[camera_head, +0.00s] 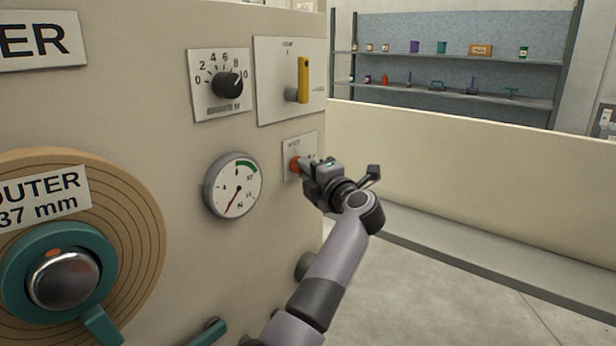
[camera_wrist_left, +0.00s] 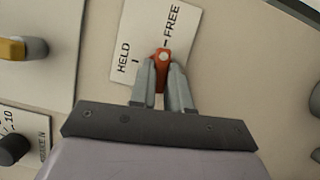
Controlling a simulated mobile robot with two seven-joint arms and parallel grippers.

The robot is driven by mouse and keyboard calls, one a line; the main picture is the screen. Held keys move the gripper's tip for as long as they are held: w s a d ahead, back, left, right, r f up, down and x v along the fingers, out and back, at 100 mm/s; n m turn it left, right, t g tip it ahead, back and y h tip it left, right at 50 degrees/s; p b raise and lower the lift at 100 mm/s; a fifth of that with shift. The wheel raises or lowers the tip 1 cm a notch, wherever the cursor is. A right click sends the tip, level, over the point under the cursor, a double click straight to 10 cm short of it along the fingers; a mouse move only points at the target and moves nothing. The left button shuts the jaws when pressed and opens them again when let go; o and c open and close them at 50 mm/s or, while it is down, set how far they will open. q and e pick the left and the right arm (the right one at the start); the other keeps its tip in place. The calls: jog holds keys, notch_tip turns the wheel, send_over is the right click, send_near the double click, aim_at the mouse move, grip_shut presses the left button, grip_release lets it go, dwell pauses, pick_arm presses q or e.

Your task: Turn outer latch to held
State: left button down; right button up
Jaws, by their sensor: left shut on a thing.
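The outer latch is a small orange lever (camera_head: 295,164) on a pale plate on the machine's front panel, right of the round gauge. In the left wrist view the orange latch (camera_wrist_left: 161,72) shows between my fingers, with a pale dot near its upper end. Its plate (camera_wrist_left: 128,38) reads HELD on the left and FREE at the upper right, each with a tick mark. The latch's upper end lies close to the FREE tick. My left gripper (camera_head: 308,167) is shut on the latch; the left wrist view shows its fingers (camera_wrist_left: 163,75) on either side. My right gripper is not in view.
A yellow lever (camera_head: 303,80) on its plate sits above the latch, beside a black dial (camera_head: 228,85). The round gauge (camera_head: 233,186) is left of my gripper. The outer spool (camera_head: 140,215) is at lower left. Open floor (camera_head: 450,285) lies right of the panel.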

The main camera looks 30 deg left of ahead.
pick_arm(q)
jog(key=n+g+y+b, duration=0.2)
jog(key=n+b, duration=0.3)
jog(key=n, duration=0.2)
jog(key=n+g+y+b, duration=0.2)
jog(key=n+b, duration=0.3)
jog(key=n, duration=0.1)
jog(key=w+n+g+y+b, duration=0.1)
jog(key=n+g+y+b, duration=0.1)
jog(key=n+b, duration=0.4)
jog(key=shift+f+n, duration=0.4)
jog(key=shift+n, duration=0.4)
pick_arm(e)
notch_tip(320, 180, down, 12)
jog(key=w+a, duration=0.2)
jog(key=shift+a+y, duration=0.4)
pick_arm(q)
jog(key=shift+n, duration=0.3)
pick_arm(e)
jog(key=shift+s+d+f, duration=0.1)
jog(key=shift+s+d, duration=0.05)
pick_arm(q)
jog(key=shift+f+g, duration=0.1)
jog(key=shift+g, duration=0.3)
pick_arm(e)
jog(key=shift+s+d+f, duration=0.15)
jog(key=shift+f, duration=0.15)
